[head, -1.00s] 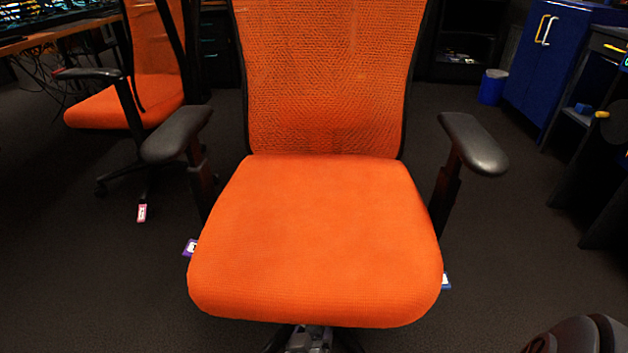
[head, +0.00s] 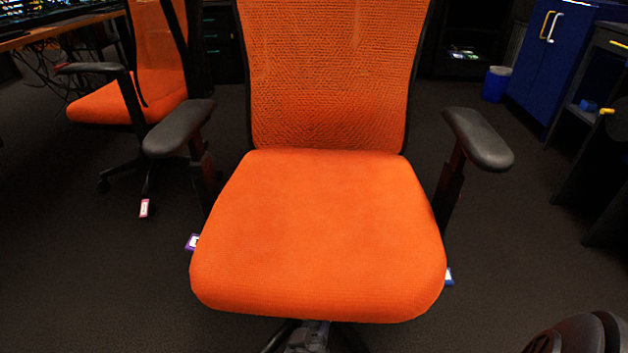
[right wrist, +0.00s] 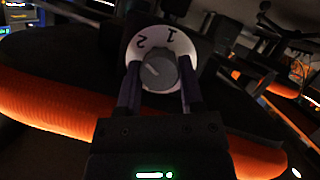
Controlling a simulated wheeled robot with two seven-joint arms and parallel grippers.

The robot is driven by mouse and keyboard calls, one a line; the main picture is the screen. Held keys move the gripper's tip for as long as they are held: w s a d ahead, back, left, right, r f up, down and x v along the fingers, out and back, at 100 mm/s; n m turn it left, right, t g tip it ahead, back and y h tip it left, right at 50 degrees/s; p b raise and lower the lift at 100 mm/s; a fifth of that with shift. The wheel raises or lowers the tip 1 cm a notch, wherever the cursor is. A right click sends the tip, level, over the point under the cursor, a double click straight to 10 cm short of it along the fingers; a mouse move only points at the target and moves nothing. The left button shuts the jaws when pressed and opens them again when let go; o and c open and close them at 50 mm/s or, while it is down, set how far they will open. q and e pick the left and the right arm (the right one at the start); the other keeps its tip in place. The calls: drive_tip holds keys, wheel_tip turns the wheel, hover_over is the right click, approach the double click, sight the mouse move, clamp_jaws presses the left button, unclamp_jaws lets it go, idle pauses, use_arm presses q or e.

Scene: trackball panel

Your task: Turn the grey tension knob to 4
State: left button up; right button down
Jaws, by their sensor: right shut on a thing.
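The grey tension knob (right wrist: 158,73) sits in the middle of a white dial (right wrist: 154,42) in the right wrist view. The figures 1 and 2 show on the dial, and the rest is hidden by the knob and fingers. A faint light mark lies on the upper left of the knob's face; which figure it points to is unclear. My right gripper (right wrist: 159,92) is shut on the knob, one finger on each side. In the head view the orange chair (head: 318,235) faces me, and its seat hides the knob. My left gripper is not in view.
Black armrests (head: 180,127) stand on both sides of the seat. A second orange chair (head: 128,103) is behind at left. A blue cabinet (head: 550,65) and blue bin (head: 497,84) stand at the back right.

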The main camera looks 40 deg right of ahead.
drive_tip(key=shift+f+n+g+h+b, duration=0.1)
drive_tip(key=shift+n+g+h+b, duration=0.25)
drive_tip(key=shift+n, duration=0.15)
drive_tip(key=shift+a+n+h, duration=0.1)
drive_tip(key=shift+n+h, duration=0.15)
drive_tip(key=shift+n, duration=0.25)
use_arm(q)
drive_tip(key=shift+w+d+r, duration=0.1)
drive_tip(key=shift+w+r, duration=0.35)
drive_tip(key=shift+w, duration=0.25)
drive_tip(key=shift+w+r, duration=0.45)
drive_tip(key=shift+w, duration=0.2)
use_arm(e)
drive_tip(key=shift+w+n+g+h, duration=0.15)
drive_tip(key=shift+n+g+h, duration=0.3)
drive_tip(key=shift+n, duration=0.65)
drive_tip(key=shift+c, duration=1.1)
unclamp_jaws()
drive_tip(key=shift+a, duration=0.25)
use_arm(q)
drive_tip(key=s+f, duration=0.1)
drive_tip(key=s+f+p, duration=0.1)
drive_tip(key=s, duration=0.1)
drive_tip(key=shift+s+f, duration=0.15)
use_arm(e)
drive_tip(key=v, duration=0.9)
drive_tip(key=shift+a, duration=0.25)
